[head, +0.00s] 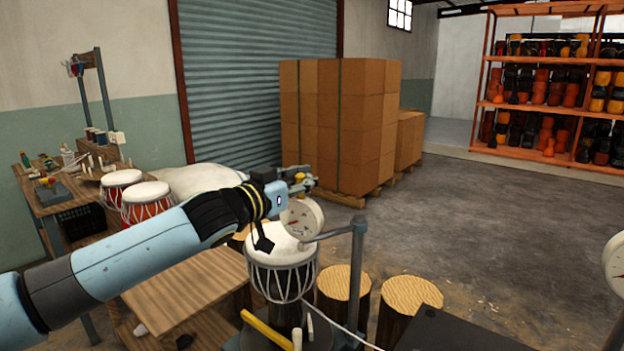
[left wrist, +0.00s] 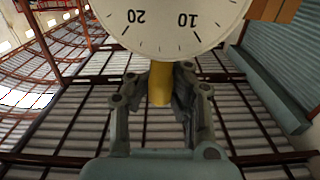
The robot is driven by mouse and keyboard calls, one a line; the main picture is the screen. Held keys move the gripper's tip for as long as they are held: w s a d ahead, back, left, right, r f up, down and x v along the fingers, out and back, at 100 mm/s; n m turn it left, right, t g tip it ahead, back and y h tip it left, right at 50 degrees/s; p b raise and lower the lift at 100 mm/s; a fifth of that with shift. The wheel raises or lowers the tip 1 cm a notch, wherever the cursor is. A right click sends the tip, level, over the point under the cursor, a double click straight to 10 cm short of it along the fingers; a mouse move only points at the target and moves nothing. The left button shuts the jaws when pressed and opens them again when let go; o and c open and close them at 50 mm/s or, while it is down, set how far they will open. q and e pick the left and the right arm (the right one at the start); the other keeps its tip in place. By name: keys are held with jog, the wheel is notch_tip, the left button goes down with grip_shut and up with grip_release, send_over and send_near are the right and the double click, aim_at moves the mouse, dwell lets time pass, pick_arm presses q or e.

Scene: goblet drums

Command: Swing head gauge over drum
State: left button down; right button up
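The head gauge has a round white dial (head: 302,218) on an arm that reaches left from a grey upright post (head: 358,265). In the left wrist view the dial (left wrist: 165,22) shows numbers 20 and 10. A goblet drum (head: 268,251) with a white head and white ropes stands upright below. In the head view the dial overlaps the back right of the drum head; I cannot tell its height above it. My left gripper (head: 303,181) is shut on the gauge's yellow handle (left wrist: 160,88), with a finger touching each side. My right gripper is not in view.
Wooden stumps (head: 408,294) stand right of the drum. A yellow bar (head: 266,330) lies in front. A wooden board (head: 190,290) is below my left arm. Red drums (head: 146,204) stand behind it. Stacked cartons (head: 345,120) stand farther back. Another dial (head: 615,262) shows at the right edge.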

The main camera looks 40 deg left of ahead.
pick_arm(q)
jog(key=shift+w+a+f, duration=0.2)
jog(key=shift+a+f, duration=0.2)
jog(key=shift+a, duration=0.35)
jog(key=shift+w+a, duration=0.1)
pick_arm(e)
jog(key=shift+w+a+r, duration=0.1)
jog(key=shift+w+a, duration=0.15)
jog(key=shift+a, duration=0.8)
